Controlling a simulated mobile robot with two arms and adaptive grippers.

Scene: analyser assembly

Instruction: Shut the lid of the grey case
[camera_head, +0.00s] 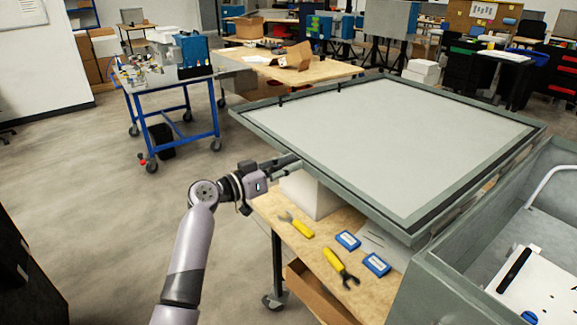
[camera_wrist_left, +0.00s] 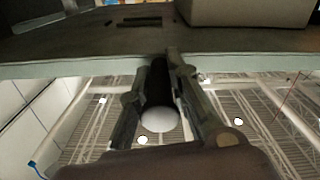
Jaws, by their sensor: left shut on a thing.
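The grey case (camera_head: 431,290) stands at the right, its inside showing. Its large grey lid (camera_head: 395,140) is open, swung out to the left and lying nearly flat beside the case. My left gripper (camera_head: 289,165) reaches from the left to the lid's near left edge. In the left wrist view the lid's edge (camera_wrist_left: 75,69) runs across, and my left gripper's fingers (camera_wrist_left: 160,85) are shut at it, with a dark round-ended piece (camera_wrist_left: 160,118) between them. Its exact part cannot be told. My right gripper is not in view.
Under the lid, a wooden table (camera_head: 312,255) holds yellow-handled tools (camera_head: 342,266), blue boxes (camera_head: 376,264) and a white block (camera_head: 308,195). A blue-framed cart (camera_head: 150,90) stands at the back left. The floor on the left is clear.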

